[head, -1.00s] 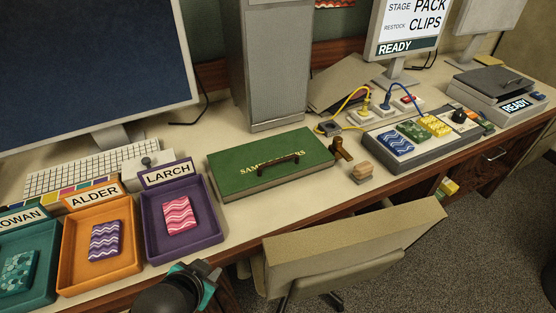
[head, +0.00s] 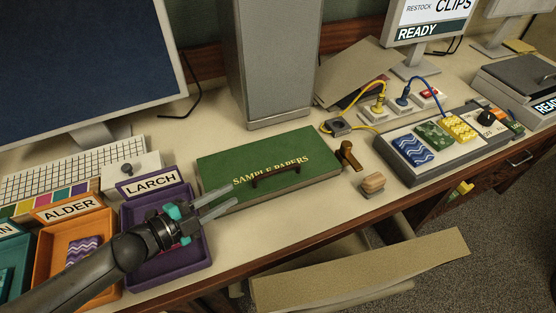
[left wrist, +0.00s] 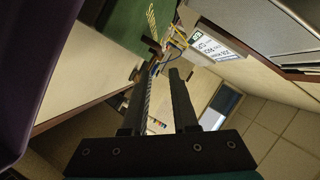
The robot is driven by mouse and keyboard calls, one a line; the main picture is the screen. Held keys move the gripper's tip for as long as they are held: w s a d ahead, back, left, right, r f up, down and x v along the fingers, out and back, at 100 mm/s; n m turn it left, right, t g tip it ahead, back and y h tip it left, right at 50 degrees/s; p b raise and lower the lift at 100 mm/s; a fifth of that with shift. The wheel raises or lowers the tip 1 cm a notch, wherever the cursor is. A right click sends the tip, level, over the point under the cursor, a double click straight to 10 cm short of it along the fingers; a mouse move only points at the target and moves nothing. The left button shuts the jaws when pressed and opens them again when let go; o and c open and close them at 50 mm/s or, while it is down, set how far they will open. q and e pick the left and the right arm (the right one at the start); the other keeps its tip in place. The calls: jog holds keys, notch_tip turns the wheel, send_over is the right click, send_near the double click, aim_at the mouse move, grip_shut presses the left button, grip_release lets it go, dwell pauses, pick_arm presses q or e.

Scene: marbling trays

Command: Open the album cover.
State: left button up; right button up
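The album (head: 225,167) is a flat box with a green cover lettered "SAMPLE PAPERS" and a dark bar handle (head: 275,174) near its front edge. The cover lies shut. Part of the green cover (left wrist: 120,22) also shows at the top of the left wrist view. My left gripper (head: 231,196) is at the album's front left corner, above the purple LARCH tray (head: 187,277). Its two fingers point right toward the handle, apart and with nothing between them; they also show in the left wrist view (left wrist: 162,72). My right gripper is not in view.
An orange ALDER tray (head: 50,236) stands left of the purple one. A wooden stamp (head: 373,184) and a brown peg-like piece (head: 349,155) sit right of the album. A grey tower (head: 270,70) stands behind it. A chair (head: 360,270) is in front of the desk.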

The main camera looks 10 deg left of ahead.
aim_at(271, 174)
pick_arm(q)
jog(key=shift+h, duration=0.3)
jog(key=b+x, duration=0.1)
jog(key=x, duration=1.4)
jog(key=shift+d+f, duration=0.1)
jog(key=shift+d, duration=0.05)
grip_shut()
dwell(1.0)
